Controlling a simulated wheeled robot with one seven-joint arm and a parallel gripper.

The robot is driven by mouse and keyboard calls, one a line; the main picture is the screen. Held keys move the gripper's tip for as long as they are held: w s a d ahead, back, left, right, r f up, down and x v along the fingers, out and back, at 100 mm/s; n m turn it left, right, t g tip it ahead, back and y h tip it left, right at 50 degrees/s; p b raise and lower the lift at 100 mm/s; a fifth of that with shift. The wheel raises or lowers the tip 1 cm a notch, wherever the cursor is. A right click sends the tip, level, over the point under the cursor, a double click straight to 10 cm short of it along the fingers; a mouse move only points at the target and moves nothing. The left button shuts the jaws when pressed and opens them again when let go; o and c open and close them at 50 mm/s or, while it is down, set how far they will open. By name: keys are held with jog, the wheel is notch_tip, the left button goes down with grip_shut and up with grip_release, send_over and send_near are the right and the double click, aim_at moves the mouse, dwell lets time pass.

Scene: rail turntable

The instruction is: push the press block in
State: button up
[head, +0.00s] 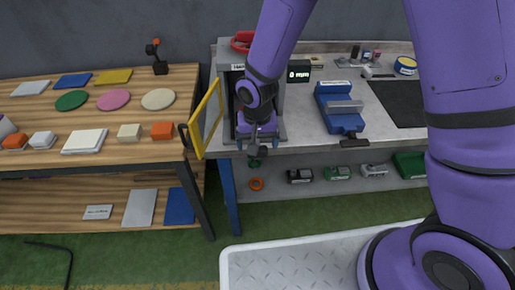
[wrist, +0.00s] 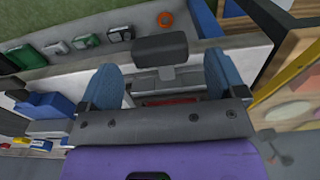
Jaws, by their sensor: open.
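A grey press-like cabinet (head: 223,58) stands at the left end of the grey bench, with its yellow-framed door (head: 205,119) swung open to the left. My gripper (head: 257,133) is low at the cabinet's front opening, and my arm hides much of the inside. In the wrist view my gripper (wrist: 161,82) has its two blue fingers spread apart, with nothing held. A dark grey block (wrist: 160,47), which looks like the press block, shows beyond and between the fingers on a lighter grey mount. I cannot tell whether the fingers touch it. A red part shows below the mount.
A blue vise (head: 338,108) is right of the cabinet on the bench. A wooden table (head: 60,125) with coloured discs and blocks is at left. Toy vehicles (head: 338,173) line the lower shelf.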

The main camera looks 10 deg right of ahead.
jog(key=shift+f, duration=1.6)
jog(key=shift+c, duration=0.4)
jog(key=c, duration=1.2)
jog(key=w, duration=1.2)
jog(key=shift+w+d+r, duration=0.1)
jog(key=shift+w+d, duration=0.1)
jog(key=shift+w, duration=0.2)
jog(key=o, duration=1.3)
notch_tip(320, 180, up, 11)
jog(key=shift+f, duration=0.15)
